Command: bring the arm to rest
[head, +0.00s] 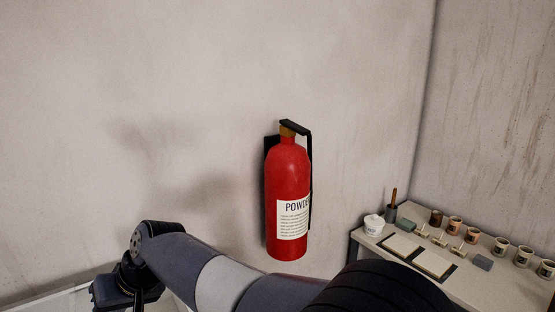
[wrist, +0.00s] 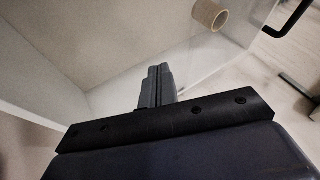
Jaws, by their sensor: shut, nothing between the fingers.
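My arm (head: 230,283) reaches across the bottom of the head view, bending at a joint on the left. The gripper itself is not clear in the head view; only dark parts of the wrist show at the lower left. In the wrist view my gripper (wrist: 157,84) is shut, its two fingers side by side with nothing between them. Beyond the fingers are white panels, and the fingers appear to touch nothing, though the gap is hard to judge.
A red fire extinguisher (head: 287,200) hangs on the wall behind my arm. A table (head: 500,287) at the right holds several cups, a white pot (head: 374,225) and flat trays. In the wrist view a tan ring-shaped roll (wrist: 209,14) lies at the top, near a black bar (wrist: 290,22).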

